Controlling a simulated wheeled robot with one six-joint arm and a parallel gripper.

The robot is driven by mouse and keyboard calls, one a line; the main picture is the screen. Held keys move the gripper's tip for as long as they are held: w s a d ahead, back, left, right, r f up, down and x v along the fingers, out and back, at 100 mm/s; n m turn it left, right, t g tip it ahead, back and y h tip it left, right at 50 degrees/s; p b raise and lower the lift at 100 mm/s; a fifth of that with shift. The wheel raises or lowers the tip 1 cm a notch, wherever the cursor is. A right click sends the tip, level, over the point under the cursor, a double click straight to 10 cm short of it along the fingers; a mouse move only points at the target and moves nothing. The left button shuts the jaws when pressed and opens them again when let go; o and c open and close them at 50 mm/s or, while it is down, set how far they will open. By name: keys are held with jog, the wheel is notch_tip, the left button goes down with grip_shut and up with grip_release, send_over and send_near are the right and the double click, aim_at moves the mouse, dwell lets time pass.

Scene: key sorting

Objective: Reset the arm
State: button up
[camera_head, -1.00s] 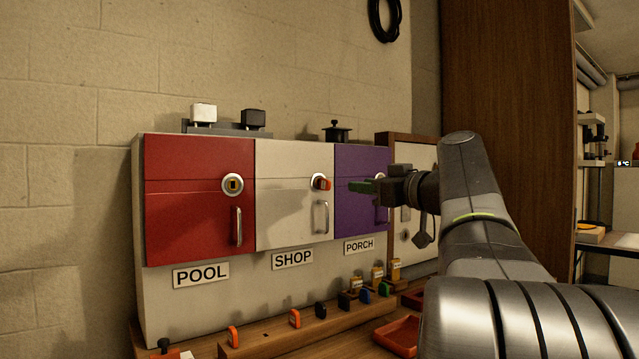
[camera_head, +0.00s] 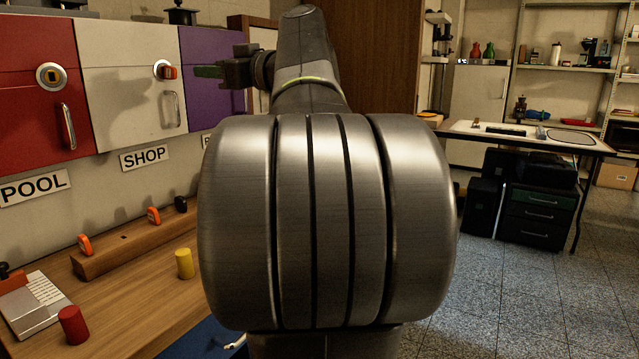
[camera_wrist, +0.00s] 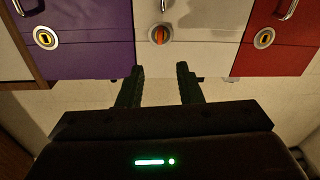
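My gripper (camera_head: 208,71) is raised in front of the cabinet doors, near the purple door (camera_head: 205,45). In the wrist view my gripper (camera_wrist: 160,82) shows two dark green fingers apart, with nothing between them. Beyond the fingertips is the white SHOP door (camera_wrist: 195,30), with an orange-headed key (camera_wrist: 160,35) in its lock. The same key (camera_head: 169,72) shows in the head view. The red POOL door (camera_head: 30,90) has an empty-looking lock with a yellow centre.
A wooden key rack (camera_head: 120,245) with orange keys stands on the wooden bench below. A yellow cylinder (camera_head: 184,263) and a red cylinder (camera_head: 73,324) stand near it. A table (camera_head: 560,143) and open speckled floor (camera_head: 530,300) lie to the right.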

aim_at(175, 70)
jog(key=x, duration=1.1)
jog(key=shift+s, duration=0.1)
jog(key=r+v, duration=0.1)
jog(key=v, duration=1.3)
jog(key=shift+m, duration=0.9)
jog(key=x, duration=0.4)
jog(key=p+x, duration=0.1)
jog(key=x, duration=0.4)
jog(key=p+x, duration=0.1)
jog(key=x, duration=0.4)
jog(key=shift+f, duration=0.25)
jog(key=m+p, duration=0.3)
jog(key=shift+f, duration=0.3)
